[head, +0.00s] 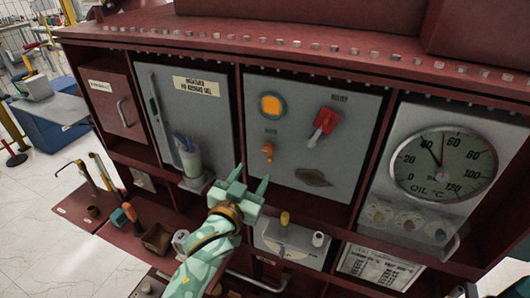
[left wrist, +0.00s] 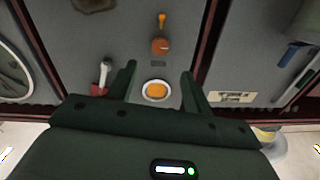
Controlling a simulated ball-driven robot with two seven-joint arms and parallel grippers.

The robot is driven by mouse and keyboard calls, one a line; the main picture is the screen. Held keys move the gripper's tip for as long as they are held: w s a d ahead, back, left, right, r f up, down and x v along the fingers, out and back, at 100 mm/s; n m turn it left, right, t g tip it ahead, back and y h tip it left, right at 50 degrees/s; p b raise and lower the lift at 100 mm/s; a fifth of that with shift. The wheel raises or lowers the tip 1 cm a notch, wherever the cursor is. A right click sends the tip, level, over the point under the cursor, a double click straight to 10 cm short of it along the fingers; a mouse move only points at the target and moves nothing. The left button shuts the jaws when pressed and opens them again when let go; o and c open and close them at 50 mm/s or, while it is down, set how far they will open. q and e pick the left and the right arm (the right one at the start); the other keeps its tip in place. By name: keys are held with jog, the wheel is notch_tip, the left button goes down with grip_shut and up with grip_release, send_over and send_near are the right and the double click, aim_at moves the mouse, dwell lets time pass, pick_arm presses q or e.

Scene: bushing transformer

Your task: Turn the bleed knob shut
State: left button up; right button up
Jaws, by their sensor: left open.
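The small orange knob (head: 267,149), which I take for the bleed knob, sticks out of the grey middle panel (head: 340,160) below a label too small to read. In the left wrist view the orange knob (left wrist: 160,45) shows upside down, beyond the fingertips. My left gripper (head: 249,177) is open and empty. It is in front of the panel, lower and to the left of the knob in the head view, and apart from it. In the left wrist view its fingers (left wrist: 158,77) frame a round orange-centred fitting (left wrist: 156,90). My right gripper is not in view.
A red relief lever (head: 325,122) is right of the knob. The orange-centred fitting (head: 271,105) is above it, a dark patch (head: 312,178) lower right. An oil temperature gauge (head: 444,163) is at right. Bottles (head: 190,160) and a loaded ledge (head: 125,225) are left and below.

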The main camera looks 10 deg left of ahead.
aim_at(267, 151)
pick_arm(q)
jog(key=w, duration=0.3)
jog(key=w+d, duration=0.1)
jog(key=w, duration=0.5)
jog(key=shift+w+d, duration=0.35)
jog(key=shift+c, duration=0.2)
jog(key=c, duration=0.9)
